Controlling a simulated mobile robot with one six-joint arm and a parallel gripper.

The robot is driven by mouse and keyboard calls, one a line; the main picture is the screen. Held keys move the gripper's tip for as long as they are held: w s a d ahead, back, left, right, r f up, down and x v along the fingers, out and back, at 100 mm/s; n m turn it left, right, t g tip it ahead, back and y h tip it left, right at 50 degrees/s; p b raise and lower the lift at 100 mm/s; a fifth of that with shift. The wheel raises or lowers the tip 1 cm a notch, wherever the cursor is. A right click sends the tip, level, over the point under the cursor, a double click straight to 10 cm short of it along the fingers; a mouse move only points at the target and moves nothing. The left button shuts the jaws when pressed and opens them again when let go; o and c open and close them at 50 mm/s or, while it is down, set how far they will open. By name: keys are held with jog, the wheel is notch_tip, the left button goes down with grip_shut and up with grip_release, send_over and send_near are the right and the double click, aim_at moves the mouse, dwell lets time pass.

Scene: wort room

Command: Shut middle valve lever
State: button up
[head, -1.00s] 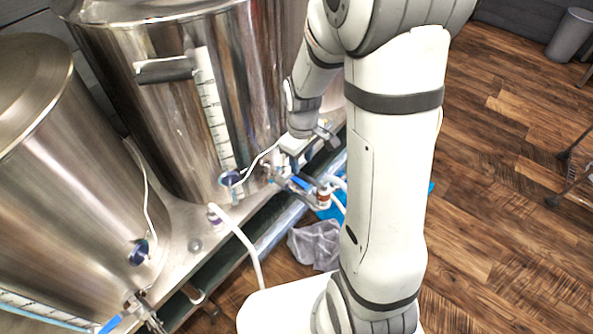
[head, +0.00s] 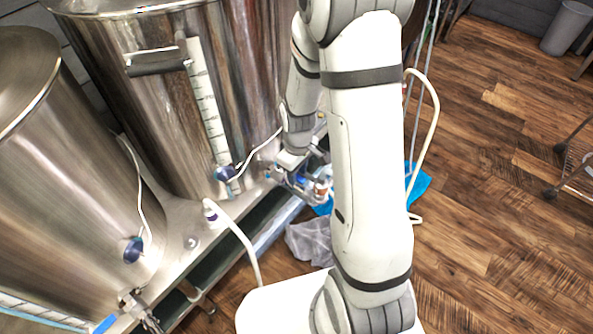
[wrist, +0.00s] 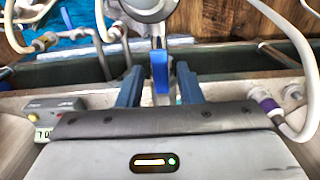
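The middle valve's blue lever (wrist: 160,72) is in the wrist view, between the two fingers of my gripper (wrist: 159,86). My gripper is open, with a visible gap on each side of the lever. In the head view my gripper (head: 290,166) is at the valve low on the large middle kettle (head: 165,110). A bit of the blue lever (head: 301,181) shows there beside it. The valve body is partly hidden by my gripper and arm.
A smaller steel kettle (head: 75,170) with its own blue-handled valve (head: 105,324) stands at left. A white hose (head: 238,238) curves up near the stand. A grey cloth (head: 308,240) and blue sheet (head: 418,182) lie on the wooden floor. The right floor is mostly open.

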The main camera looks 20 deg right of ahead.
grip_shut()
